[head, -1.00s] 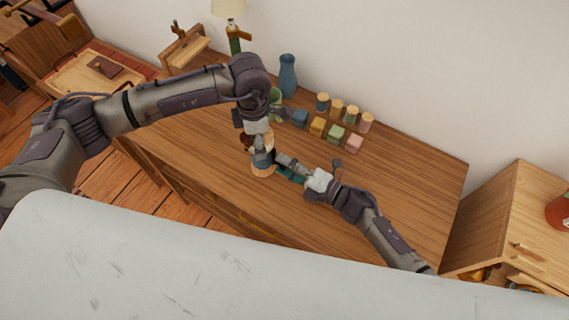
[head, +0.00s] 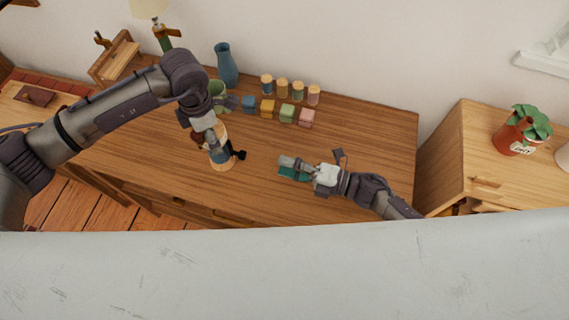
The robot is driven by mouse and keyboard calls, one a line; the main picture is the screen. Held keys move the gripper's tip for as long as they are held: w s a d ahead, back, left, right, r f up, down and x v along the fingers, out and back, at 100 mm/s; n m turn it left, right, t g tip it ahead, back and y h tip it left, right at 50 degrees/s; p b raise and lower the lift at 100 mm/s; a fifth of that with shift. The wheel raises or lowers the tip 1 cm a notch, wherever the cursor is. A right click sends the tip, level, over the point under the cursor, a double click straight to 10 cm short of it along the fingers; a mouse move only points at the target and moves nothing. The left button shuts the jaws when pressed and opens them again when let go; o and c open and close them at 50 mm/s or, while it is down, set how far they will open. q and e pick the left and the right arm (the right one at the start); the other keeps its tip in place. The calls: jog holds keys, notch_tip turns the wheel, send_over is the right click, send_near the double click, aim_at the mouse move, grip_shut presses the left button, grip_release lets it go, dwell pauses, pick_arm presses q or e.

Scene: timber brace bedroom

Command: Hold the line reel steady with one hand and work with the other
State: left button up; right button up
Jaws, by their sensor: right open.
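The line reel (head: 221,153) stands on the wooden desk, with pale wood ends, a blue band and a black handle on its right side. My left gripper (head: 212,137) comes down onto the reel's top from above. Its fingertips are largely hidden, so I cannot tell whether they are shut on it. My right gripper (head: 287,164) is open, low over the desk to the right of the reel and apart from it. A teal patch (head: 293,175) shows at its fingers. I cannot tell whether this belongs to the gripper or lies beneath it.
Several coloured blocks (head: 287,113) and cork-topped jars (head: 298,91) stand behind the grippers. A blue vase (head: 227,66) and a green cup (head: 217,90) stand at the back left. The desk (head: 350,145) is clear at right. A potted plant (head: 522,130) sits on a cabinet.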

pick_arm(q)
jog(key=o, duration=1.4)
jog(key=shift+o, duration=0.2)
jog(key=shift+r, duration=0.1)
